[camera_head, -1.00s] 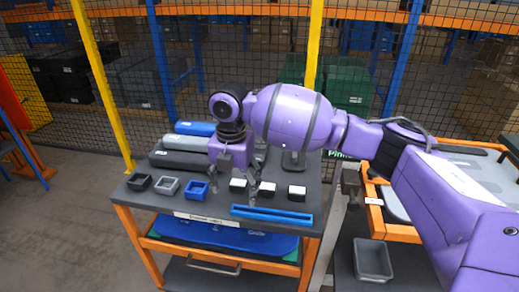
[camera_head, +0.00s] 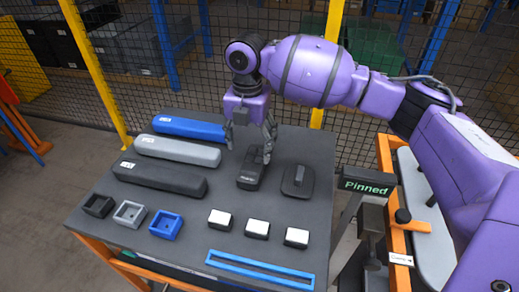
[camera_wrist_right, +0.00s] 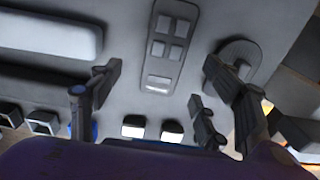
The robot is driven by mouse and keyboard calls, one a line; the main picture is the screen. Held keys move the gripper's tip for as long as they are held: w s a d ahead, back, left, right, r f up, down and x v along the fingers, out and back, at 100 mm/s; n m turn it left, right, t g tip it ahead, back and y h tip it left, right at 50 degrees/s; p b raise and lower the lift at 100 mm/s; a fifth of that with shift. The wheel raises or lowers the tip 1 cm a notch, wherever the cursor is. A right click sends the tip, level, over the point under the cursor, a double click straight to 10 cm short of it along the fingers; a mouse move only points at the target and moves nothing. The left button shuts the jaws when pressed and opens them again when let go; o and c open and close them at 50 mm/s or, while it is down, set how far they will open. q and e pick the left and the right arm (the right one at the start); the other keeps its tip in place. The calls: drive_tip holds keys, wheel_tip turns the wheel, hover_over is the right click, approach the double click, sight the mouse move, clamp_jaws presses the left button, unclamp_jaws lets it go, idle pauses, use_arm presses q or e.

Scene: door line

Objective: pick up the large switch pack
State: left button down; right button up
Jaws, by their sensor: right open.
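The large switch pack appears to be the dark, longish pack (camera_head: 250,170) lying on the grey table top. In the right wrist view a pack with several raised switches (camera_wrist_right: 172,42) lies between and beyond the fingers. My right gripper (camera_head: 249,152) is over this pack with its fingers apart and pointing down. In the wrist view the open right gripper (camera_wrist_right: 155,84) holds nothing, and the pack shows between its fingers. Whether the fingertips touch it cannot be told. My left gripper is not in view.
A dark mirror-like piece (camera_head: 298,181) lies close right of the pack. Long blue, grey and black covers lie left. Small open boxes (camera_head: 131,213), white-topped blocks (camera_head: 256,228) and a blue strip (camera_head: 260,269) are in front.

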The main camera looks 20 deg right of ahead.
sight(253, 162)
drive_tip(key=shift+w+d, duration=0.2)
drive_tip(key=shift+w, duration=0.05)
drive_tip(key=shift+w+f, duration=0.1)
drive_tip(key=shift+f, duration=0.15)
drive_tip(key=f, duration=0.7)
drive_tip(key=shift+s+d, duration=0.25)
drive_tip(key=shift+d, duration=0.05)
drive_tip(key=c, duration=1.3)
